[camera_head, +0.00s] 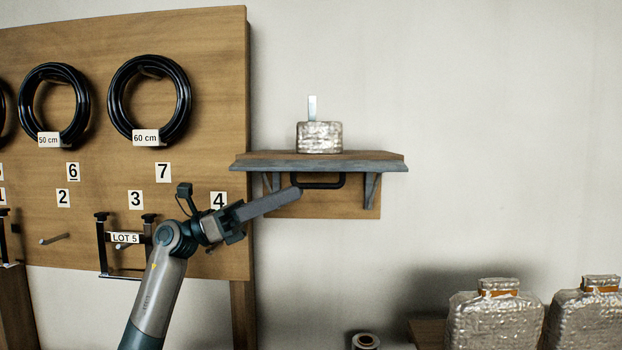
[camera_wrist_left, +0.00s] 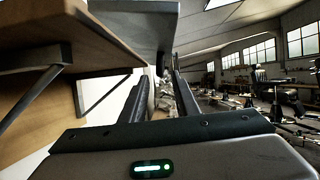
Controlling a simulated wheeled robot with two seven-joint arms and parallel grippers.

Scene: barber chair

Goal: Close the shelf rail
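A wooden shelf (camera_head: 270,167) with a grey front edge is on the wall at the middle of the head view. A dark U-shaped rail (camera_head: 322,186) hangs below its front edge, between two grey brackets. My left gripper (camera_head: 296,192) reaches in from the lower left, with its fingertips close to the rail's left end. I cannot tell whether they touch it. In the left wrist view the two fingers (camera_wrist_left: 157,88) stand apart with a gap between them. The shelf's underside (camera_wrist_left: 65,30) is at upper left there. My right gripper is not in view.
A silvery wrapped block (camera_head: 320,138) stands on the shelf. A wooden panel (camera_head: 215,100) with black cable coils (camera_head: 178,115) and number labels is at left. Foil-wrapped bottles (camera_head: 495,320) stand at lower right. The wall right of the shelf is clear.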

